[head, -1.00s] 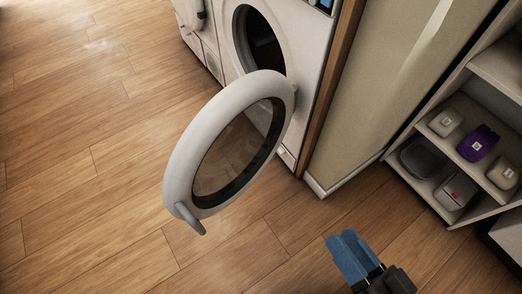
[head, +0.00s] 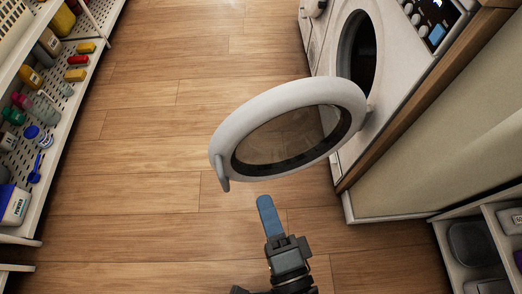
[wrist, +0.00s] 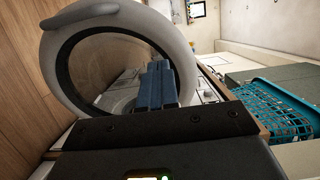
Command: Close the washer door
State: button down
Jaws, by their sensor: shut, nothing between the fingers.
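The washer door (head: 232,117) is a white ring with a glass centre. It stands wide open, swung out from the white washer (head: 347,150), whose dark round opening (head: 356,50) shows behind it. A handle (head: 223,174) sticks out at the door's free left end. My gripper (head: 266,212) has blue fingers, shut and empty, just below the door in the head view, on the near side of it. In the wrist view the door (wrist: 58,75) stands ahead, with the shut fingers (wrist: 158,84) in front of its glass. I cannot tell whether they touch it.
Shelves with bottles and jars (head: 70,100) line the left side. A wooden panel (head: 425,100) and a low shelf (head: 445,225) stand on the right. A teal basket (wrist: 275,105) shows in the wrist view. The wooden floor (head: 150,130) between is clear.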

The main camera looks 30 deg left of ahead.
aim_at(241, 134)
jog(key=x, duration=1.4)
jog(key=shift+s+p, duration=0.1)
jog(key=shift+p, duration=0.2)
jog(key=shift+a, duration=0.2)
